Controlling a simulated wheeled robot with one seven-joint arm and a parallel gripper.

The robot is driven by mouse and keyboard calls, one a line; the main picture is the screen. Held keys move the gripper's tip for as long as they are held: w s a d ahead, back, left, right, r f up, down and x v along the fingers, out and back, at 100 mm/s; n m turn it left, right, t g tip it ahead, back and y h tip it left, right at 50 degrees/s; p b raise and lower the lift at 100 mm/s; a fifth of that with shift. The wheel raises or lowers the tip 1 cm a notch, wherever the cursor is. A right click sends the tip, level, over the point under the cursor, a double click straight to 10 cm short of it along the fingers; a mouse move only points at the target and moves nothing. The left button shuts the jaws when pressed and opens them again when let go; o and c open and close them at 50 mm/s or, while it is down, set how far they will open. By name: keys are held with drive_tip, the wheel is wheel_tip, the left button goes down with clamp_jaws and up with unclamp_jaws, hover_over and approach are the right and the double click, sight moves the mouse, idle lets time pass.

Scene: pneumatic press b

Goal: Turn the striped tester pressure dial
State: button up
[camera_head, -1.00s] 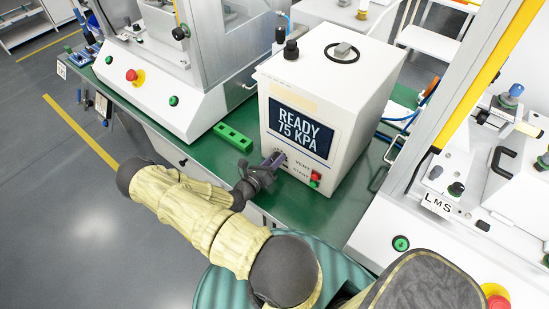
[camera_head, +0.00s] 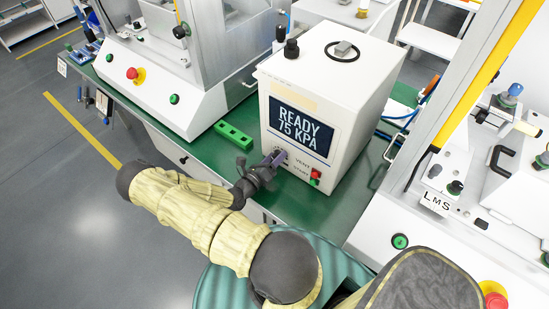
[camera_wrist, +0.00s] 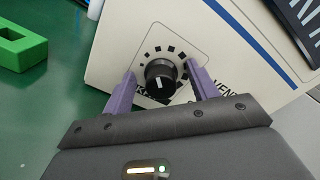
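The white tester box (camera_head: 350,95) stands on the green bench, its screen (camera_head: 301,124) reading "READY 75 KPA". Its front panel with a blue stripe fills much of the wrist view. The pressure dial (camera_wrist: 160,77) is a black round knob with a white pointer line, inside a ring of black marks that grow in size. My gripper (camera_wrist: 162,76) is open, one purple finger on each side of the dial, with a visible gap to the knob on both sides. In the head view my gripper (camera_head: 274,158) is at the tester's lower front and hides the dial.
Red and green buttons (camera_head: 316,179) sit right of the dial, beside the VENT and START labels. A green block with holes (camera_head: 234,137) lies left of the tester. White machines stand to the left (camera_head: 165,80) and right (camera_head: 400,215).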

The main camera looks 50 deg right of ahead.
drive_tip(key=s+a+b, duration=0.1)
drive_tip(key=a+b, duration=0.1)
drive_tip(key=a, duration=1.5)
drive_tip(key=shift+s+a+b, duration=0.2)
drive_tip(key=shift+s+b, duration=0.1)
drive_tip(key=s+a+r+m+g+y+p, duration=0.45)
drive_tip(key=a+r+m+g+y, duration=0.5)
drive_tip(key=m, duration=0.75)
drive_tip(key=w+a+r+m+t+y+p, duration=0.1)
drive_tip(key=r+m+t+y, duration=0.3)
drive_tip(key=r, duration=0.5)
drive_tip(key=w+a+r+m+t+y+p, duration=0.1)
drive_tip(key=w+a+r+m+t+y, duration=0.1)
drive_tip(key=r+m+t, duration=0.4)
wheel_tip(320, 180, up, 4)
drive_tip(key=shift+w+a+f+m+y, duration=0.1)
drive_tip(key=shift+w+a+m+y, duration=0.4)
drive_tip(key=shift+y, duration=0.75)
